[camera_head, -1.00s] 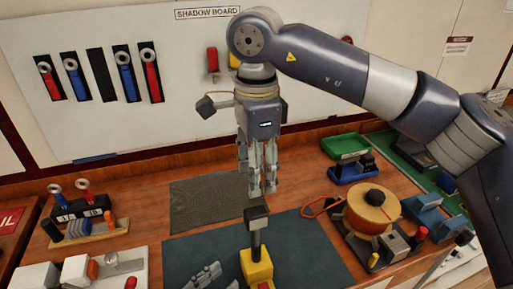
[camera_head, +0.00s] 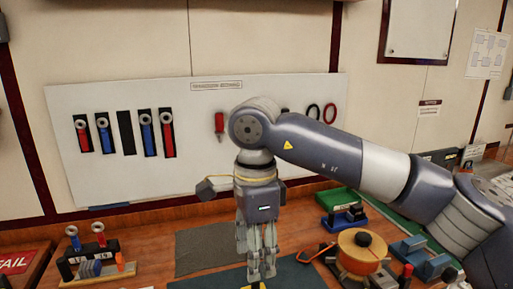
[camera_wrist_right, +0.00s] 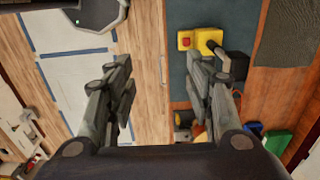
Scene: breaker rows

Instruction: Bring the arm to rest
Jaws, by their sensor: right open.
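My right arm reaches in from the right in the head view, and its gripper (camera_head: 261,272) points down above the workbench (camera_head: 150,244). In the right wrist view the same gripper (camera_wrist_right: 165,95) shows its two fingers wide apart with nothing between them. Below the fingers in that view lie bare wood and the edge of a dark mat (camera_wrist_right: 192,52). A yellow block with a red button (camera_wrist_right: 198,40) stands on the mat beside the right finger. My left gripper is not in view.
A shadow board (camera_head: 190,150) with red and blue tools stands behind the bench. An orange reel (camera_head: 362,250) sits right of the gripper, near a green tray (camera_head: 343,198). A rack with ring-topped tools (camera_head: 96,268) stands at the left. A grey mat (camera_head: 205,248) is bare.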

